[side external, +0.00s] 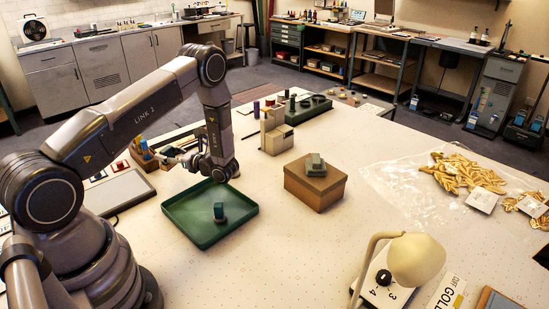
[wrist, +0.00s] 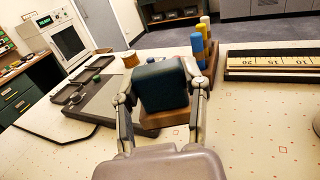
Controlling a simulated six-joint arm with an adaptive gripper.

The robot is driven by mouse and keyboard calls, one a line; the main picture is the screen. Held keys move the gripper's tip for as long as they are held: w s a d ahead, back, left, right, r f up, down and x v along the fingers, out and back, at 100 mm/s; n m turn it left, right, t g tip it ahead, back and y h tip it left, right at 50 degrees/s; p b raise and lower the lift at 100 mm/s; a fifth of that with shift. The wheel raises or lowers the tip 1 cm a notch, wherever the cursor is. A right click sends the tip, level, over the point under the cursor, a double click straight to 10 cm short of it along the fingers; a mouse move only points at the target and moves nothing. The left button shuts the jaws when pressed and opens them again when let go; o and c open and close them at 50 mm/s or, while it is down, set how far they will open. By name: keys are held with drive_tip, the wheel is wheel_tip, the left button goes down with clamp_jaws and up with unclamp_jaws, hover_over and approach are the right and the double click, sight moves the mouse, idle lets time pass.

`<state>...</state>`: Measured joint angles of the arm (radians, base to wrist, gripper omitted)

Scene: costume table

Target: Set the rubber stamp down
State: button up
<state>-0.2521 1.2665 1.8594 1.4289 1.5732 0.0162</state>
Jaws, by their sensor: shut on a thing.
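In the wrist view, my gripper (wrist: 162,95) is shut on a dark teal block-shaped thing, which I take to be the rubber stamp (wrist: 162,87). One finger presses each side of it. A brown wooden surface shows just under it; I cannot tell whether they touch. In the side view my gripper (side external: 180,158) reaches left over the table, behind the green tray (side external: 178,215). The held stamp is too small to make out there. A small teal block on a darker base (side external: 219,212) stands upright in the tray.
A wooden rack (side external: 143,160) with blue and yellow pieces stands left of my gripper; a blue piece (wrist: 198,50) shows in the wrist view. A brown box (side external: 315,188) stands right of the tray. A lamp (side external: 415,260) is at front right. Bare tabletop lies between.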

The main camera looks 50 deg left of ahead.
drive_tip(key=f, duration=0.1)
drive_tip(key=w+a+f, duration=0.1)
drive_tip(key=shift+w+a+f, duration=0.3)
drive_tip(key=shift+w+f, duration=0.1)
drive_tip(key=shift+w+a+f, duration=0.1)
drive_tip(key=shift+f, duration=0.8)
drive_tip(key=shift+w+a+f, duration=0.1)
drive_tip(key=shift+f, duration=0.8)
drive_tip(key=shift+f, duration=0.1)
drive_tip(key=shift+f, duration=0.5)
drive_tip(key=o, duration=1.1)
drive_tip(key=shift+f, duration=0.1)
drive_tip(key=shift+o, duration=0.2)
